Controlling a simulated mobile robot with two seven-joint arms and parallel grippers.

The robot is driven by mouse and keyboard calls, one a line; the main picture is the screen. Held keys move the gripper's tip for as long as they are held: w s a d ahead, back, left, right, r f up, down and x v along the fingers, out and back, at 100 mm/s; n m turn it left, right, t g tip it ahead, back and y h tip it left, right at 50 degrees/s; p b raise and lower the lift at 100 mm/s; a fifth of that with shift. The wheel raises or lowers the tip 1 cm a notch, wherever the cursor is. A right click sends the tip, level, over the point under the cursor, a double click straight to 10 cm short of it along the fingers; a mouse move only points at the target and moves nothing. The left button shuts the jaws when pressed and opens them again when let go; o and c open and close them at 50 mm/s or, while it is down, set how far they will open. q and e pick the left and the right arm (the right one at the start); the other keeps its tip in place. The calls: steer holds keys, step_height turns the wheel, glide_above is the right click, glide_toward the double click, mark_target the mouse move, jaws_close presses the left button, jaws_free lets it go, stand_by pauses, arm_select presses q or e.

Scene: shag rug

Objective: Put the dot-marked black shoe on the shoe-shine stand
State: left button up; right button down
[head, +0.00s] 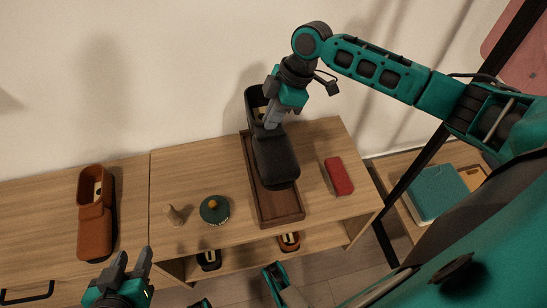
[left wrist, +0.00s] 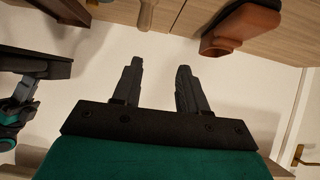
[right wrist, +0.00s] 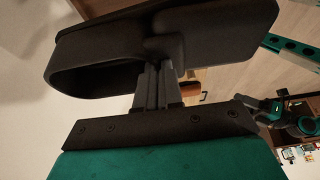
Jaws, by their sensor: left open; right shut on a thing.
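The black shoe (head: 275,160) is in my right gripper (head: 272,116), toe toward the front of the table. In the right wrist view the shut fingers (right wrist: 158,80) grip the edge of the shoe (right wrist: 215,32) at its opening. No dot mark can be made out on it. The shoe is over the dark brown wooden stand (head: 281,208), a long low tray-like piece, and covers much of it. I cannot tell whether they touch. My left gripper (head: 130,268) is open and empty at the front left; its spread fingers show in the left wrist view (left wrist: 158,80).
A brown shoe (head: 95,220) stands at the left. A wooden peg-like piece (head: 173,214) and a round green tin (head: 214,209) lie left of the stand, a red box (head: 338,176) right of it. Another black shoe (head: 208,260) and a small brown shoe (head: 289,242) are on the lower shelf.

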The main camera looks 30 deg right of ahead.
step_height(320, 180, down, 9)
steer(key=shift+r+b, duration=0.2)
steer(key=shift+b, duration=0.95)
step_height(320, 180, down, 5)
steer(key=shift+f+b, duration=0.1)
steer(key=shift+b, duration=0.8)
steer(key=shift+f, duration=0.1)
